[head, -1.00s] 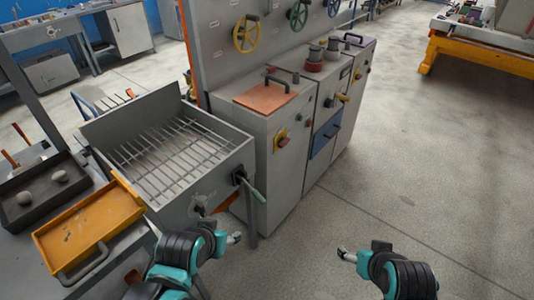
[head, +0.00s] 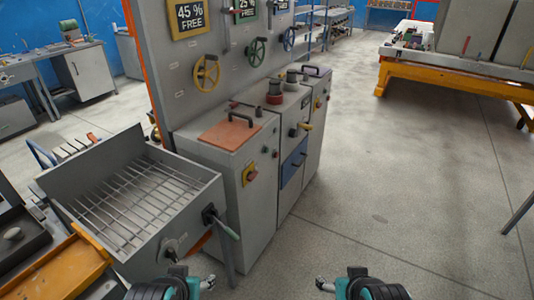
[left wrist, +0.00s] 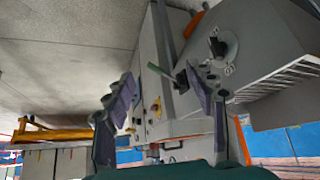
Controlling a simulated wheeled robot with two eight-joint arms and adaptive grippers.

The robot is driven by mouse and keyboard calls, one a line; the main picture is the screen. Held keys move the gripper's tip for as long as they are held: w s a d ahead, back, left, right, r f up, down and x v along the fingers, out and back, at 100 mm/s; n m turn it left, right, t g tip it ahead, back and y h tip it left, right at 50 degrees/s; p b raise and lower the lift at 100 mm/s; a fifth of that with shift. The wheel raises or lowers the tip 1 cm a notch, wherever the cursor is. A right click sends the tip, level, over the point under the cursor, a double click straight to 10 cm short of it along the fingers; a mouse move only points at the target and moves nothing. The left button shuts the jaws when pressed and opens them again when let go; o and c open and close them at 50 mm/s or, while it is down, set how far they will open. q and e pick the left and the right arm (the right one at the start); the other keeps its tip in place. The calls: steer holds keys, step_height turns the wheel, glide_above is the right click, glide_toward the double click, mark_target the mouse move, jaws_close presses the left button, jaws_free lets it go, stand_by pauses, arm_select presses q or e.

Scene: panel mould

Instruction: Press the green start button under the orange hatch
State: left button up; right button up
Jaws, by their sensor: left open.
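The orange hatch (head: 229,133) lies flat on top of the grey cabinet (head: 218,160) and has a dark handle. It looks closed. The green start button cannot be seen.
A grey bin with a wire grate (head: 140,205) stands left of the cabinet, its green-handled lever (head: 222,224) sticking out at the near corner. An orange tray (head: 60,275) is at lower left. Valve wheels (head: 207,72) are on the panel behind. The floor (head: 400,210) at right is clear.

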arm_select(q)
jaws_close()
stand_by(1.4)
